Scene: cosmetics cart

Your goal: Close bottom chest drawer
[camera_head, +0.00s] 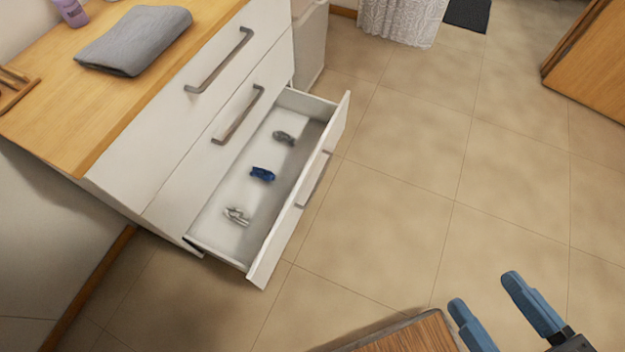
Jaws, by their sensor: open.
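The white chest (155,170) stands at the left with a wooden top. Its bottom drawer (297,212) is pulled out over the floor, its front facing right and bearing a grey bar handle (314,180). Inside the drawer lie a dark grey item (284,138), a blue item (262,174) and a light grey item (237,216). The two drawers above are shut. My gripper (491,300), with blue fingertips, is at the lower right, open and empty. It is well apart from the drawer, with floor between them.
A folded grey towel (135,39) and a purple bottle (71,11) are on the chest top (75,115). A wooden surface (405,336) is at the bottom edge near my gripper. A wooden panel (592,55) is at the upper right. The tiled floor (430,180) right of the drawer is clear.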

